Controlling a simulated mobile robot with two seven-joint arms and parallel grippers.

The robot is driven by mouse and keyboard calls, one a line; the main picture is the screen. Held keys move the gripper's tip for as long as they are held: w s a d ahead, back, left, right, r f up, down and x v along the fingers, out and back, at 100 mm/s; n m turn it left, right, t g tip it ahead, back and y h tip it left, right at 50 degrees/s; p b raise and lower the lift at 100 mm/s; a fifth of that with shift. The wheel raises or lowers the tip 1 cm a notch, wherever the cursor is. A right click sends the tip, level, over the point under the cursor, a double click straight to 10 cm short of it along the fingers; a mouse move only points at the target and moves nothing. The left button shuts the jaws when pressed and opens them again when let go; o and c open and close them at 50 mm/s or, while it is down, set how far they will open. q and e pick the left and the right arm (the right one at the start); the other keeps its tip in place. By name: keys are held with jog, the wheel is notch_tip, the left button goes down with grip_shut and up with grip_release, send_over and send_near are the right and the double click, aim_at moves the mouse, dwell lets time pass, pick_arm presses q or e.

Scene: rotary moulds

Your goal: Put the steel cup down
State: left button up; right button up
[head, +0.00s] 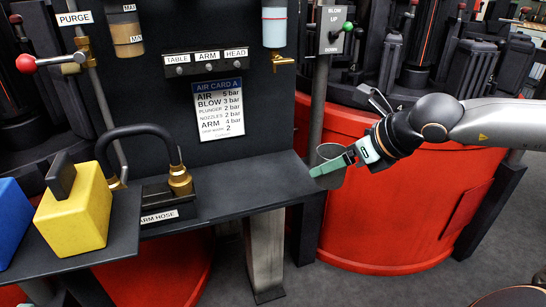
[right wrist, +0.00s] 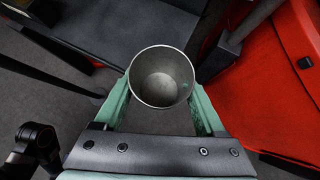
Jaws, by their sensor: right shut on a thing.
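The steel cup (right wrist: 161,78) is grey, round and open at the top. In the right wrist view it looks empty and sits between the two green fingers of my right gripper (right wrist: 160,108). In the head view the cup (head: 331,153) is partly hidden by the fingers of my right gripper (head: 333,165), just beyond the right end of the dark shelf (head: 255,185). The gripper is shut on the cup. I cannot tell whether the cup touches the shelf edge. My left gripper does not show.
A yellow block (head: 75,215) with a dark handle and a blue block (head: 12,222) stand at the left. A black hose (head: 140,133) with brass fittings is at the shelf's left part. Red round machine bases (head: 400,210) are behind my right arm. The shelf's right part is bare.

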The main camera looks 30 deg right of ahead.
aim_at(321, 153)
jog(key=w, duration=0.1)
jog(key=w+a, duration=0.1)
jog(key=w, duration=0.1)
jog(key=shift+w+r+p, duration=0.1)
jog(key=shift+w+p, duration=0.2)
jog(key=shift+p, duration=0.05)
jog(key=shift+w+a+p, duration=0.1)
jog(key=shift+w+p, duration=0.6)
jog(key=shift+w, duration=0.2)
jog(key=shift+w+r+p, duration=0.1)
jog(key=shift+w+p, duration=0.3)
jog(key=shift+w, duration=0.2)
jog(key=shift+w+a+p, duration=0.2)
jog(key=shift+w+p, duration=0.25)
jog(key=shift+w, duration=0.2)
jog(key=w, duration=0.2)
jog(key=w+a, duration=0.1)
jog(key=w, duration=0.4)
jog(key=shift+w+a+f+p, duration=0.2)
jog(key=shift+w+p, duration=0.15)
jog(key=shift+p, duration=0.05)
notch_tip(321, 153, down, 4)
jog(key=shift+r+b, duration=0.2)
jog(key=shift+b, duration=0.6)
jog(key=shift+f, duration=0.1)
jog(key=o, duration=1.5)
